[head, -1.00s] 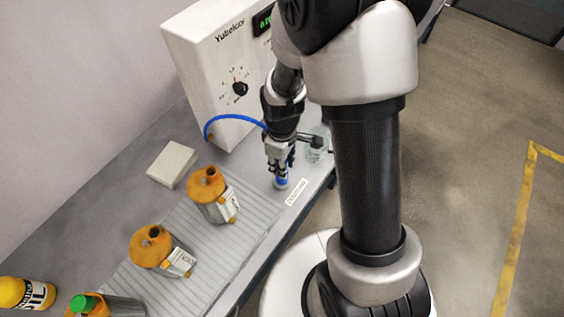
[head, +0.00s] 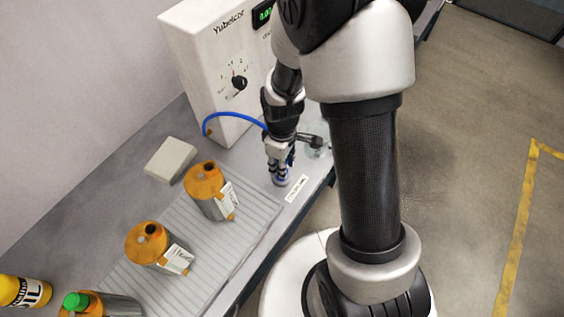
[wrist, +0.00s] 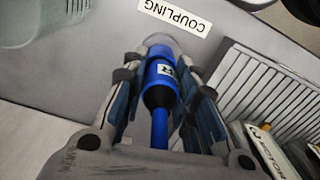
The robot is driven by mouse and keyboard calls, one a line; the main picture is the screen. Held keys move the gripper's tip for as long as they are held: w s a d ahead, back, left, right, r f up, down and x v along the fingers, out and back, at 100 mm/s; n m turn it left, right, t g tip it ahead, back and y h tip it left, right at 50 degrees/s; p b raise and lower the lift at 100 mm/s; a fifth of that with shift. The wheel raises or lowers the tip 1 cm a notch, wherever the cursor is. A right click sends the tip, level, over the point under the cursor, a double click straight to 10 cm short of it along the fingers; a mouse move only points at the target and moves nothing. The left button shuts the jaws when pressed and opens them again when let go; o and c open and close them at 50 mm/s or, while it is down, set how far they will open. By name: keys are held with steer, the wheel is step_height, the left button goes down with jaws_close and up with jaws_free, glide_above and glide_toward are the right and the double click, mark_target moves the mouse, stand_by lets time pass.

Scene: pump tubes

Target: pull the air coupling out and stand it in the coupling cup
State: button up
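The air coupling is a blue cylinder with a dark collar, upright between my fingers in the wrist view (wrist: 162,80). Its far end sits within a small pale rounded cup (wrist: 160,41). The same cup shows under my fingertips in the head view (head: 280,181). How deep the coupling stands in it is hard to see. My gripper (wrist: 164,72), also in the head view (head: 280,171), has a finger on each side of the coupling. Narrow gaps appear between fingers and coupling, so it looks open around it. A blue hose (head: 232,117) runs from the white machine to the coupling.
A "COUPLING" label (head: 297,188) lies beside the cup. A clear glass vessel (head: 318,142) stands close on the right. The white machine (head: 212,62) is behind. Orange-topped pumps (head: 205,187) stand on the ribbed mat (head: 247,212). A pale block (head: 170,160) lies at left.

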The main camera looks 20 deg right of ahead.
steer(key=o, duration=0.4)
step_height(320, 180, up, 12)
stand_by(0.6)
stand_by(0.4)
steer(key=shift+r, duration=0.15)
steer(key=s+r+m+t, duration=0.4)
steer(key=s+r+m, duration=0.5)
steer(key=s+r, duration=0.5)
steer(key=shift+s+r+t, duration=0.3)
steer(key=shift+s, duration=0.25)
